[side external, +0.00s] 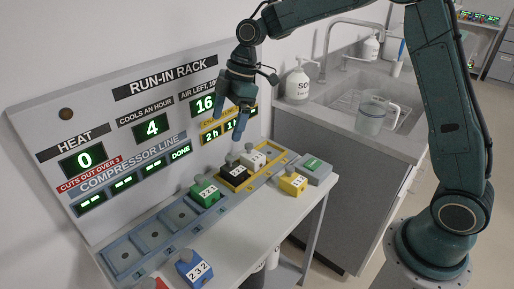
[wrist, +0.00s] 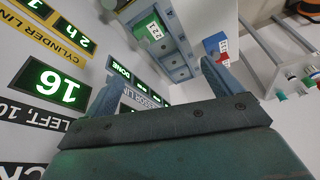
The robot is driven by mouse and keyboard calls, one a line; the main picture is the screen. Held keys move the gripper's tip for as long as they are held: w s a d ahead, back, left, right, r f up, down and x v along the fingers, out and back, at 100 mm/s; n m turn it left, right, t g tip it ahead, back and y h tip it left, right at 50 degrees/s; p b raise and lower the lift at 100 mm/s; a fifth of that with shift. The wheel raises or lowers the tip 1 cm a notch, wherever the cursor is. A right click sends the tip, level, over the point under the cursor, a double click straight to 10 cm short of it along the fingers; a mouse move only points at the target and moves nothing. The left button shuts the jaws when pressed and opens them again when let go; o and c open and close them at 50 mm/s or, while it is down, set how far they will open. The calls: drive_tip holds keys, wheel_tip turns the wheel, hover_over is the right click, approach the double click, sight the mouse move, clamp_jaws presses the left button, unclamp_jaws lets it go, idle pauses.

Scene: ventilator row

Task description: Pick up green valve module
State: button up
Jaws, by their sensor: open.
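The green valve module (side external: 205,193) is a small block with a white number label. It sits in the grey slotted tray, just left of a black module (side external: 234,176). In the wrist view the green module (wrist: 147,30) shows near the top, beyond my fingers. My gripper (side external: 231,118) is open and empty. It hangs in front of the display panel, well above the tray. In the wrist view the fingers (wrist: 160,78) are spread apart with nothing between them.
A white module (side external: 253,159) sits right of the black one. A yellow module (side external: 292,184) and a blue module (side external: 194,268) stand in front of the tray (side external: 150,237). The upright panel (side external: 125,138) rises behind. A sink counter (side external: 350,140) is at right.

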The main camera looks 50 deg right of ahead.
drive_tip(key=w+a+f+n+g+y, duration=0.1)
drive_tip(key=w+f+n, duration=0.2)
drive_tip(key=f, duration=0.6)
drive_tip(key=shift+w+a+n, duration=0.3)
drive_tip(key=shift+w, duration=0.7)
drive_tip(key=shift+f, duration=0.1)
hover_over(201, 190)
drive_tip(key=d, duration=0.3)
drive_tip(key=f, duration=0.7)
drive_tip(key=shift+s+a+f, duration=0.1)
drive_tip(key=shift+s+a, duration=0.05)
drive_tip(key=shift+s, duration=0.05)
drive_tip(key=shift+a+f, duration=0.1)
drive_tip(key=shift+f, duration=0.2)
drive_tip(key=shift+x, duration=2.6)
drive_tip(key=shift+w, duration=0.15)
drive_tip(key=shift+r, duration=0.1)
drive_tip(key=c, duration=1.3)
